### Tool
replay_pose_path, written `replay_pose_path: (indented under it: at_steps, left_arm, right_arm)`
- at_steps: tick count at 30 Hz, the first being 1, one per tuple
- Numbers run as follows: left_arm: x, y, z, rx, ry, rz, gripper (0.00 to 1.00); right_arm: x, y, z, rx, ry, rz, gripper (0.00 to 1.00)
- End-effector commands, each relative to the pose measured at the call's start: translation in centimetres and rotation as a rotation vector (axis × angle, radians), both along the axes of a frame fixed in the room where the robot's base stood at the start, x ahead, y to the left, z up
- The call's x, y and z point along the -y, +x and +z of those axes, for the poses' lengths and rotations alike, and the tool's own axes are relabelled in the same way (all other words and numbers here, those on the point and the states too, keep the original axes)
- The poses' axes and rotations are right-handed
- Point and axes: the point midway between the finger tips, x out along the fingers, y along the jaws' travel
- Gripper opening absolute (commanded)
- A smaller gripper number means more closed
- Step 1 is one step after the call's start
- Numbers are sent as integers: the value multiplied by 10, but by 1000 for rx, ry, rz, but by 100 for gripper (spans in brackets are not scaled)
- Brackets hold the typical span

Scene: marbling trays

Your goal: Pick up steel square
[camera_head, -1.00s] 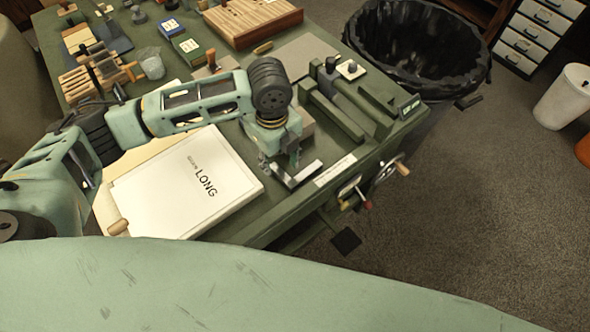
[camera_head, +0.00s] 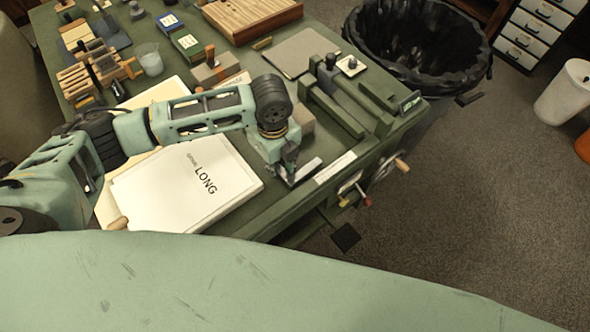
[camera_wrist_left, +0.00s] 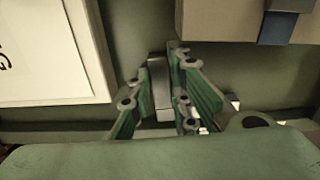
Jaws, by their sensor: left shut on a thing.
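The steel square (camera_head: 308,171) is a bright metal L-shaped piece near the front edge of the green workbench. Part of it is hidden by my left gripper (camera_head: 290,172) in the head view. My left gripper comes down over it from above and is shut on it. In the left wrist view, a grey metal part of the steel square (camera_wrist_left: 158,88) stands between the green fingers of the left gripper (camera_wrist_left: 160,98). I cannot tell whether the square is clear of the bench top. My right gripper is not in view.
A white board marked "LONG" (camera_head: 185,190) lies left of the gripper. A tan block (camera_head: 302,122) stands just behind it. A green press-like fixture (camera_head: 340,112) is to the right. A lined black bin (camera_head: 418,45) stands beyond the bench.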

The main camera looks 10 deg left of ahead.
Motion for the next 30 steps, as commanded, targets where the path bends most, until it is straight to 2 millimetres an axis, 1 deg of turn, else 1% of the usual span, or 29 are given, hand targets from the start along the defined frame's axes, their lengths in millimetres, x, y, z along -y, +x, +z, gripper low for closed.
replay_pose_path:
  at_steps: [13,17,20,25,29,30]
  left_arm:
    - [0,1,1,2,-1,0,0]
    - [0,1,5,3,-2,0,0]
    - [0,2,14,4,-1,0,0]
    - [1,2,41,5,-3,0,0]
    - [26,-7,55,4,-5,-7,0]
    - [35,-10,61,4,-8,-8,0]
  right_arm:
    - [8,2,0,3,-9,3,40]
    - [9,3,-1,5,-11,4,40]
    - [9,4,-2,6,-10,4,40]
    - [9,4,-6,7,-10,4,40]
    - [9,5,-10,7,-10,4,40]
    - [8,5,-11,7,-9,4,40]
